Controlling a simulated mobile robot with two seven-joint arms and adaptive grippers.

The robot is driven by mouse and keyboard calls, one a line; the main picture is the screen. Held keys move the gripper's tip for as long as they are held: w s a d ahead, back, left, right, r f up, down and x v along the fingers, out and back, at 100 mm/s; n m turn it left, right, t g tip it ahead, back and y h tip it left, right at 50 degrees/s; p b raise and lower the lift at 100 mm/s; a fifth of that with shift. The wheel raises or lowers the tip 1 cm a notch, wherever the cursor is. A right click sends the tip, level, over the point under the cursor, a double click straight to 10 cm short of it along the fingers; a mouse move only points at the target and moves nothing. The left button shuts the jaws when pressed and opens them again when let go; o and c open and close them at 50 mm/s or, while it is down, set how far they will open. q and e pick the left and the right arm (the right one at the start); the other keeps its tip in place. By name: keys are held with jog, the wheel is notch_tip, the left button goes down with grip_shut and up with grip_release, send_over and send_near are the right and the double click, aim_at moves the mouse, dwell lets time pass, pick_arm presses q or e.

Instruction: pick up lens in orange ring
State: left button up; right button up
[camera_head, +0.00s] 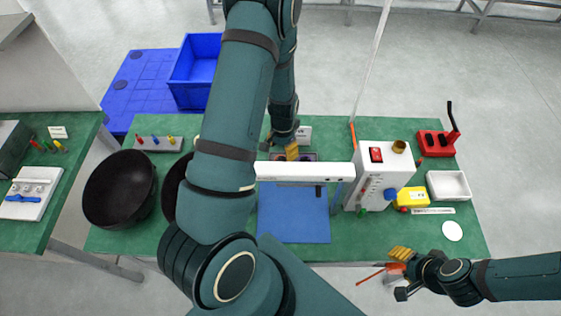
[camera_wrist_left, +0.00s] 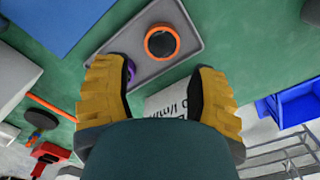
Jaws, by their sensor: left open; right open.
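The lens in the orange ring (camera_wrist_left: 161,41) lies on a grey tray (camera_wrist_left: 188,14) in the left wrist view, dark inside its orange rim. A purple ring (camera_wrist_left: 131,68) lies on the same tray, partly hidden by a finger. My left gripper (camera_wrist_left: 160,92) is open with nothing between its yellow fingers; the orange ring lies beyond the fingertips. In the head view my left gripper (camera_head: 291,149) is at the table's back, by the tray, and the orange ring cannot be made out. My right gripper (camera_head: 400,256) is open near the front right table edge.
A white printed sign (camera_wrist_left: 168,103) stands close to my left fingers. A white bar (camera_head: 290,171) and a white instrument box (camera_head: 378,177) stand beside the blue mat (camera_head: 293,215). Black bowls (camera_head: 119,188) are left. A blue crate (camera_head: 196,70) stands behind the table.

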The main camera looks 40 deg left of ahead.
pick_arm(q)
notch_tip(320, 180, down, 7)
jog(key=shift+s+a+f, duration=0.15)
dwell(0.4)
jog(key=c, duration=0.5)
